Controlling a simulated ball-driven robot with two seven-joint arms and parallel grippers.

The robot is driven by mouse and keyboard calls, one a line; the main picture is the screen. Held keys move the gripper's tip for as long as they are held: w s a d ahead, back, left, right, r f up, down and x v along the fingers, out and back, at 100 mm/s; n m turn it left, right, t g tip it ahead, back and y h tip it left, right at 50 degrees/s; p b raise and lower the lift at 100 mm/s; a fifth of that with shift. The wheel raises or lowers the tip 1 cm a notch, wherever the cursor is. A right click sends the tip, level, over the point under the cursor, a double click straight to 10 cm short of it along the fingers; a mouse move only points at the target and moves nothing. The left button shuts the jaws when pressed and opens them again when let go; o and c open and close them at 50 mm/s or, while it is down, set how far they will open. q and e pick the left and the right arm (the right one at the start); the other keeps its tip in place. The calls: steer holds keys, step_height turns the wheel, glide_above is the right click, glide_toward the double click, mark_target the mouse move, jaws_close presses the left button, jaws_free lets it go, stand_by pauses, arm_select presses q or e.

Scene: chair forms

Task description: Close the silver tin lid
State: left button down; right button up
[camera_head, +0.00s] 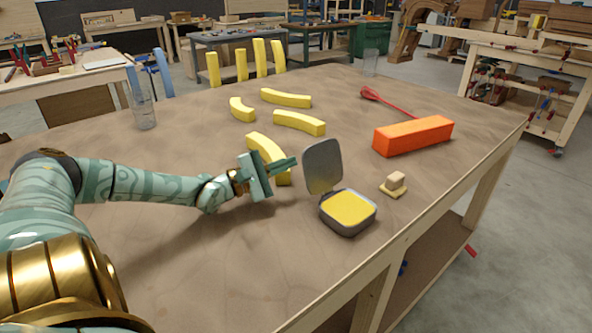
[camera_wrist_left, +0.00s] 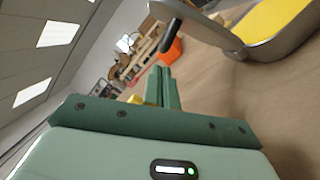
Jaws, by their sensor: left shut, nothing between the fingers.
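The silver tin (camera_head: 347,215) stands open on the table, with a yellow fill inside its base. Its lid (camera_head: 323,166) stands upright at the back left edge of the base. My left gripper (camera_head: 290,163) is shut and empty, just left of the upright lid; I cannot tell whether its tips touch it. In the left wrist view, the shut fingers (camera_wrist_left: 162,80) point forward. The tin's yellow inside (camera_wrist_left: 272,24) and grey rim show at the upper right there, with the lid (camera_wrist_left: 205,28) seen edge-on. My right gripper is not in view.
Behind the tin lie an orange block (camera_head: 412,136), a red spoon-like tool (camera_head: 388,101) and several yellow curved pieces (camera_head: 298,122). A small wooden piece (camera_head: 395,182) lies right of the tin. Clear glasses (camera_head: 144,108) stand farther back. The table's front left is bare.

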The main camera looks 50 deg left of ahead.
arm_select(q)
steer(key=shift+b+x, duration=0.4)
steer(key=shift+x, duration=0.55)
steer(key=shift+r, duration=0.1)
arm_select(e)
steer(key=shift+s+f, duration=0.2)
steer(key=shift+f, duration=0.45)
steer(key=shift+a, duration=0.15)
